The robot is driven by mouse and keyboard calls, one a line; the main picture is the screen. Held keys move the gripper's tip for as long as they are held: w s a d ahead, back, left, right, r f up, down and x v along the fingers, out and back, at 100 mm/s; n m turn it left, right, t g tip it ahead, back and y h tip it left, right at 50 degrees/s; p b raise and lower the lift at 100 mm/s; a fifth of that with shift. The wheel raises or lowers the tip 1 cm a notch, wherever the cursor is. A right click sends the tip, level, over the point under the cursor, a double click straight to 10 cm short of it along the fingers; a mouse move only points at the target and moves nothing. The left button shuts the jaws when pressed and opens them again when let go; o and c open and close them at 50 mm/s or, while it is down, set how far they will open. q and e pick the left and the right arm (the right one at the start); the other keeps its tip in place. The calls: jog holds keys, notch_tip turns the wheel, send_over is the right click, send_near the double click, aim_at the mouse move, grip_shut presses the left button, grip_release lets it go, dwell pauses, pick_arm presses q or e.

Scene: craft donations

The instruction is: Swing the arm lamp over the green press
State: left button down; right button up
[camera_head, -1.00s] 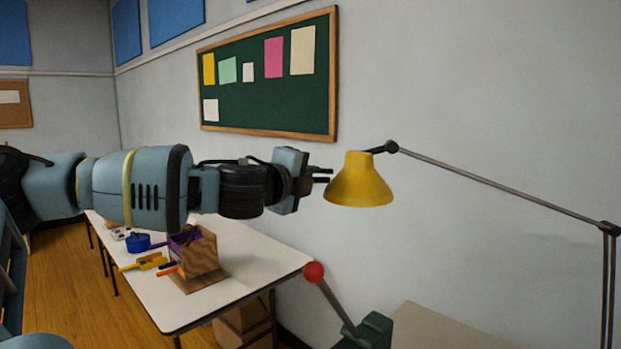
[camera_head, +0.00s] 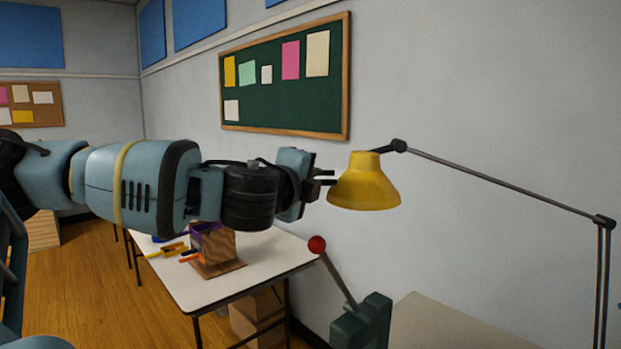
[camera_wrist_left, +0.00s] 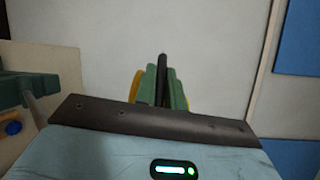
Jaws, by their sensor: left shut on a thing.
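The arm lamp has a yellow shade (camera_head: 364,186) on a thin grey jointed arm that comes in from the right. My left gripper (camera_head: 326,178) is at the shade's left side, shut on the lamp; the exact grip point is hard to see from the head. In the left wrist view, a dark rod (camera_wrist_left: 163,78) stands between the green fingers, with yellow of the shade (camera_wrist_left: 137,86) beside them. The green press (camera_head: 364,322), with a red-knobbed lever (camera_head: 317,245), is at the bottom, partly cut off. The shade appears above it in the picture; depth is unclear. My right gripper is out of view.
A white table (camera_head: 190,286) behind carries a wooden box (camera_head: 222,247) and colourful tools. A beige surface (camera_head: 440,325) lies right of the press. A green noticeboard (camera_head: 285,85) hangs on the wall. The space around the shade is clear.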

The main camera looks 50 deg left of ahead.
pick_arm(q)
jog(key=shift+s+d, duration=0.1)
jog(key=shift+d, duration=0.05)
dwell(0.3)
jog(key=c, duration=1.5)
grip_release()
jog(key=v, duration=0.7)
jog(key=shift+s+d+p, duration=0.2)
jog(key=shift+s+p, duration=0.15)
